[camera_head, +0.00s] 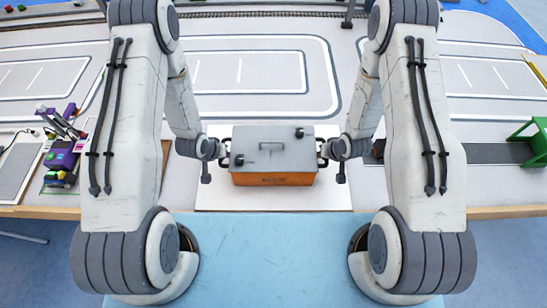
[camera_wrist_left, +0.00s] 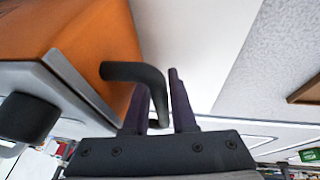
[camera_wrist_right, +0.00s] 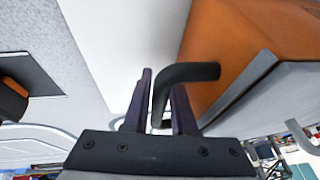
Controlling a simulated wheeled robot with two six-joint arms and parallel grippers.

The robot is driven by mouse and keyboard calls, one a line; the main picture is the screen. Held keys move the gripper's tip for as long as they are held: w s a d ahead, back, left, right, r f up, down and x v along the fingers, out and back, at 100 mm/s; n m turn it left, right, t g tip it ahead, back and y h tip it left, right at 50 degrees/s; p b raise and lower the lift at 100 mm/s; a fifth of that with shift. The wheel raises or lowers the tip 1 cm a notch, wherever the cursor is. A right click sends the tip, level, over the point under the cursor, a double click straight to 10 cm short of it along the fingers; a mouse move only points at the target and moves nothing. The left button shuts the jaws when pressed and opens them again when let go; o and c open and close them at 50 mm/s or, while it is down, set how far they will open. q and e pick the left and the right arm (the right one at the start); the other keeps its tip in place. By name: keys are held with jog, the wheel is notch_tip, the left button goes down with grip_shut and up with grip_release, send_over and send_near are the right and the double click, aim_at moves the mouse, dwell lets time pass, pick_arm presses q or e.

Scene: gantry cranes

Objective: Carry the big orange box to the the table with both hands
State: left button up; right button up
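The big box (camera_head: 275,179) has an orange body and a grey lid. It sits upright on a white panel on the table, centred in front of me in the head view. My left gripper (camera_head: 221,160) is at its left side; the left wrist view shows the black bent side handle (camera_wrist_left: 135,72) between the purple fingers. My right gripper (camera_head: 323,156) is at its right side; the right wrist view shows the other black handle (camera_wrist_right: 190,72) between the fingers. Whether either pair is tight on its handle is unclear.
The table (camera_head: 350,197) has printed white lanes behind the box. A purple machine model (camera_head: 62,150) stands at the left and a green frame (camera_head: 538,140) at the right. A light blue surface (camera_head: 273,250) lies in front of the table, between my arms.

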pick_arm(q)
grip_shut()
pick_arm(e)
grip_shut()
pick_arm(q)
jog(key=shift+r, duration=0.1)
pick_arm(e)
jog(key=shift+r, duration=0.1)
dwell(0.9)
